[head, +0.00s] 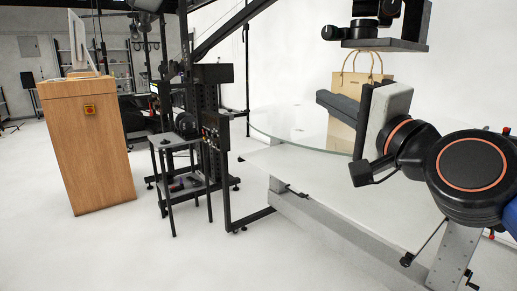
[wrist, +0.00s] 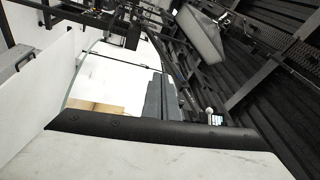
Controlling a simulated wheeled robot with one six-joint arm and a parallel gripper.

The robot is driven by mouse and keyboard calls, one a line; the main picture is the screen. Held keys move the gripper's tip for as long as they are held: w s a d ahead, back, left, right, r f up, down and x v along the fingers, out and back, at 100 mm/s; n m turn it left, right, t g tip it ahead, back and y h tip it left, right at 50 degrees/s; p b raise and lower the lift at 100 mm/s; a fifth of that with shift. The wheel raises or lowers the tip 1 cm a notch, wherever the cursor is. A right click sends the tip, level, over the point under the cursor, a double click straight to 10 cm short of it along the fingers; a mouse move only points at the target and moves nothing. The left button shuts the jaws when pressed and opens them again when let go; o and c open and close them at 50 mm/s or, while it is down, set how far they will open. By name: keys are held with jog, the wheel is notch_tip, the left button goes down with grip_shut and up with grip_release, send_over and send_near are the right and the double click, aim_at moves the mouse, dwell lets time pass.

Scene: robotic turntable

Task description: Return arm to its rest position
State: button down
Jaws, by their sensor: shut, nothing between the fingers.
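My gripper (head: 323,98) is in the right half of the head view, its dark fingers pointing left and closed together with nothing between them. In the wrist view the grey fingers (wrist: 160,98) lie side by side. A tan paper bag (head: 341,134) with loop handles stands upright on the round glass turntable (head: 268,134). My gripper crosses in front of the bag and hides part of it. I cannot tell from this view whether they touch. A tan patch, probably the bag (wrist: 96,107), shows left of the fingers in the wrist view.
A black vertical rig (head: 212,105) stands left of the turntable, with a small black side table (head: 178,145) beside it. A wooden cabinet (head: 92,150) with a monitor (head: 80,45) stands at left. Dark equipment (head: 385,42) hangs above the bag. The front-left floor is clear.

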jog(key=s+d+f+n+g+h, duration=0.1)
jog(key=d+f+n+g+h, duration=0.2)
jog(key=f, duration=0.9)
jog(key=d+f+n+g, duration=0.2)
jog(key=f+n+g, duration=0.3)
jog(key=f, duration=0.8)
jog(key=s+d+f+n+g+h, duration=0.1)
jog(key=s+d+f+g+h, duration=0.1)
jog(key=s+d+f, duration=0.3)
jog(key=s+d+f+n+g+h, duration=0.2)
jog(key=s+d+f+g, duration=0.2)
jog(key=f, duration=0.5)
jog(key=shift+s+d+f+h, duration=0.3)
jog(key=shift+s+d, duration=0.4)
jog(key=shift+s, duration=0.1)
